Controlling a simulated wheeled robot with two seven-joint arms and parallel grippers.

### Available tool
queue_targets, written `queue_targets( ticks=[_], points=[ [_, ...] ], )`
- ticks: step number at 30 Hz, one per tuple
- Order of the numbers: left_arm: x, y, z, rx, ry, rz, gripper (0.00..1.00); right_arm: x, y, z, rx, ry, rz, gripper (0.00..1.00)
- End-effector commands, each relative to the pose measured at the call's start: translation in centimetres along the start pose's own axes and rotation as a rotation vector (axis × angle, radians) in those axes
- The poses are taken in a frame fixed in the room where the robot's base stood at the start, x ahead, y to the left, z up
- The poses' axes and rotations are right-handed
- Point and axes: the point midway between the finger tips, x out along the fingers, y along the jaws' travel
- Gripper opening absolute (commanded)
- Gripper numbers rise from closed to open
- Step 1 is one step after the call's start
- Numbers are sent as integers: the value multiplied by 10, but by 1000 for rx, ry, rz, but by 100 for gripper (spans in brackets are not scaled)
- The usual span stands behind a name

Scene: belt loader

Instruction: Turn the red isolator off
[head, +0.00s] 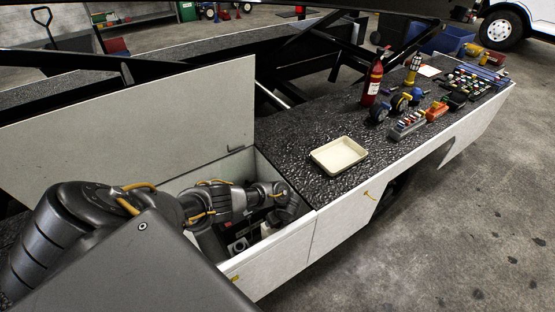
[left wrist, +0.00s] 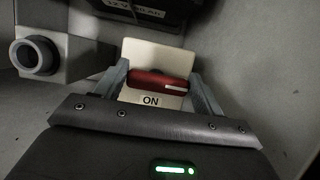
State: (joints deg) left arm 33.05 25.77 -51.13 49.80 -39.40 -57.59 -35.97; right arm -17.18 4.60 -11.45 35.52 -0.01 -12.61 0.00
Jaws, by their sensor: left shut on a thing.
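The red isolator handle (left wrist: 160,79) shows in the left wrist view on a cream plate (left wrist: 150,51). The word ON is on the pale label (left wrist: 151,101) below the handle. My left gripper (left wrist: 162,82) has one finger at each side of the handle and is shut on it. The handle lies across the picture between the fingers. In the head view my left arm reaches down into the open compartment (head: 303,216), and its gripper (head: 280,208) is inside. The arm and compartment walls hide the isolator there. My right gripper is in neither view.
A grey box with a round socket (left wrist: 37,56) stands left of the plate. A black battery-like block (left wrist: 128,10) is beyond it. The raised lid (head: 130,120) stands behind my arm.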

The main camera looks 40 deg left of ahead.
Motion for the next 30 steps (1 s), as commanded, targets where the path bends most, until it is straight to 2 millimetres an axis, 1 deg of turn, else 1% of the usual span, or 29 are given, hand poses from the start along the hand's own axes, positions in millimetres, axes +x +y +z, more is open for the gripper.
queue_targets(
  ticks=[1, 17, 18, 22, 30],
  points=[
    [-1, -1, 3, -13, -4, 4, 46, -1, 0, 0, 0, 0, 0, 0],
    [0, -1, 3, -31, -4, 10, 46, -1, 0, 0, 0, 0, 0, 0],
    [0, -1, 3, -31, -4, 10, 74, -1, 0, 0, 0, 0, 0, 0],
    [0, 0, 2, -29, -3, 10, 91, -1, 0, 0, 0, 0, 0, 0],
    [-1, 0, 1, -26, -1, 10, 91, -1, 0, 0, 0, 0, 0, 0]
  ],
)
